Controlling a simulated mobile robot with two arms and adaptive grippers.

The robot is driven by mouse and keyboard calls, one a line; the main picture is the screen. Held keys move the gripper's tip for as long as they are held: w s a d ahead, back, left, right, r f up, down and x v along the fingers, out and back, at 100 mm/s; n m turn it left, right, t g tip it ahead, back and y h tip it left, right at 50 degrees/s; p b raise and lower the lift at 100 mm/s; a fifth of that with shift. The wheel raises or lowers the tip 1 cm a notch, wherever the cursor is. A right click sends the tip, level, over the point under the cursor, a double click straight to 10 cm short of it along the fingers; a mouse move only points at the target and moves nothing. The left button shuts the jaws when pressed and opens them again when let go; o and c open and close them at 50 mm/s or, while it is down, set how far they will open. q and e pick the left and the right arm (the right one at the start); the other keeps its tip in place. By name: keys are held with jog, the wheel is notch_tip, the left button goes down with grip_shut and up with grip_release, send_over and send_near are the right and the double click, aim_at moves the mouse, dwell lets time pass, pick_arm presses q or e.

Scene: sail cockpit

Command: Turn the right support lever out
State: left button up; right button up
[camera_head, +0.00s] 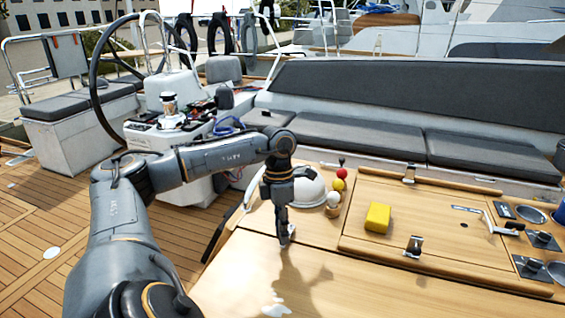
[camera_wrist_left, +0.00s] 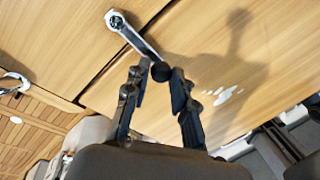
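The right finger looks close to the knob; firm contact cannot be told. In the head view my left gripper (camera_head: 284,238) is low over the table and mostly hides the lever. My right gripper is not in view.
A yellow block (camera_head: 378,217) sits on the table to the right. Behind my gripper stand a white dome (camera_head: 308,190) and small red, yellow and pale balls. Another lever (camera_head: 500,222) and metal latches (camera_head: 413,247) are fitted further right. The near tabletop is clear.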

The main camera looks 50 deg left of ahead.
pick_arm(q)
jog(key=shift+o, duration=1.4)
jog(key=shift+r, duration=0.1)
notch_tip(320, 180, up, 12)
jog(key=a, duration=0.2)
jog(key=shift+w+f, duration=0.2)
jog(key=shift+w, duration=0.2)
jog(key=shift+a, duration=0.1)
